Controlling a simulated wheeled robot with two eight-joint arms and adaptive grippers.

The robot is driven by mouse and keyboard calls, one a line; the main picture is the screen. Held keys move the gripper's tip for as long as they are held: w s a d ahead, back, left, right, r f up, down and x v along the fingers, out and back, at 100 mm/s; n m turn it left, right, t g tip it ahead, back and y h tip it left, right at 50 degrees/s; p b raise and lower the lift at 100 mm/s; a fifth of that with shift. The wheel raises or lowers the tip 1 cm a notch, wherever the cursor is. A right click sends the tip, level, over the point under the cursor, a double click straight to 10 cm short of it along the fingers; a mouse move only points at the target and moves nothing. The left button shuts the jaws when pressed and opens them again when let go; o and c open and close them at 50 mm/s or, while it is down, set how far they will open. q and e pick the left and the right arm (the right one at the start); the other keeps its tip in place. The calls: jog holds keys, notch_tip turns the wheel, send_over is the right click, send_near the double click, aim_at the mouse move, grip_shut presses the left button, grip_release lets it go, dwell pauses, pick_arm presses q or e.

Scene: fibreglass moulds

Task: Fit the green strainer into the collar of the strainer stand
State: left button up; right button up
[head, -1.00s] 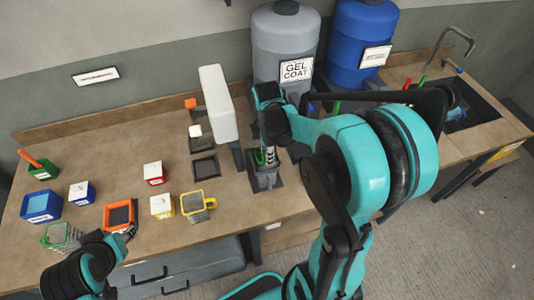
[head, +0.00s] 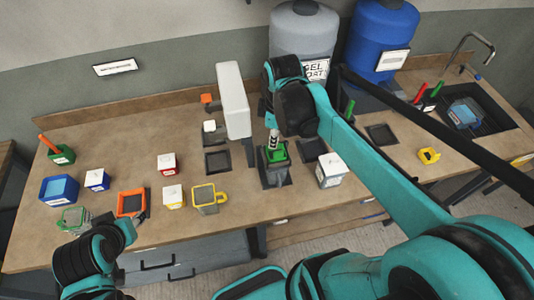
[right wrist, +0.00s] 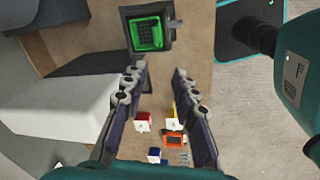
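The green strainer (head: 278,155) sits in the square dark collar at the top of the strainer stand (head: 274,177), near the bench's front edge. In the right wrist view the green strainer (right wrist: 149,35) shows inside the dark rim of the collar (right wrist: 127,14); I cannot tell how deep it sits. My right gripper (right wrist: 160,68) is open and empty, with its fingers well apart and its tips short of the strainer. In the head view its fingers (head: 272,141) point down over the stand.
A white upright block (head: 233,100) stands close behind the stand. A white labelled box (head: 330,171) stands right of it. Dark square pads (head: 217,162) lie nearby. Small coloured containers, including a yellow-rimmed one with a handle (head: 207,198), fill the left bench.

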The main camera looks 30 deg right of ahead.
jog(key=s+a+f+m+t, duration=0.1)
jog(key=s+a+m+t, duration=0.4)
jog(key=m, duration=0.6)
jog(key=shift+s+a+f, duration=0.25)
jog(key=shift+s+a, duration=0.5)
jog(key=shift+a, duration=0.25)
